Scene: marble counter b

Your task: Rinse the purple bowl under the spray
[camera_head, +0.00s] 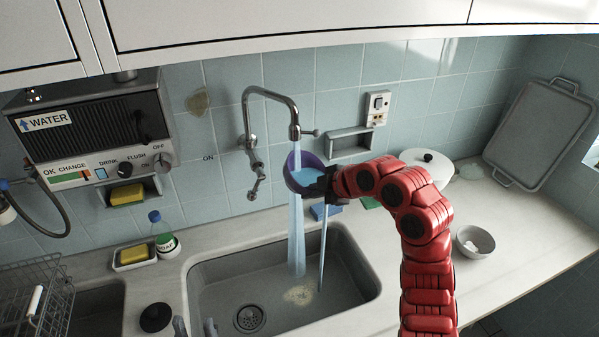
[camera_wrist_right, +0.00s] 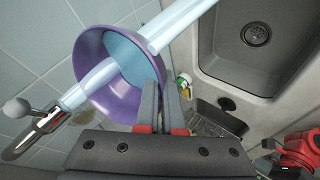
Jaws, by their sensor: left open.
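The purple bowl (camera_head: 302,168) is held up under the tap (camera_head: 294,131), above the sink (camera_head: 346,262). It is tilted, and blue water (camera_head: 297,225) runs from the spout, over the bowl and down into the sink. My right gripper (camera_head: 325,182) is shut on the bowl's rim. In the right wrist view the bowl (camera_wrist_right: 97,93) shows its inside with water in it, and the right gripper's fingers (camera_wrist_right: 163,105) pinch its wall. My left gripper (camera_head: 195,328) is open and empty at the bottom edge, only its fingertips showing.
A wire rack (camera_head: 35,295), a green-labelled bottle (camera_head: 167,245) and a yellow sponge in a dish (camera_head: 133,255) stand left of the sink. A grey bowl (camera_head: 475,243) and a white lidded pot (camera_head: 428,166) stand right. A wall dispenser (camera_head: 95,130) hangs left.

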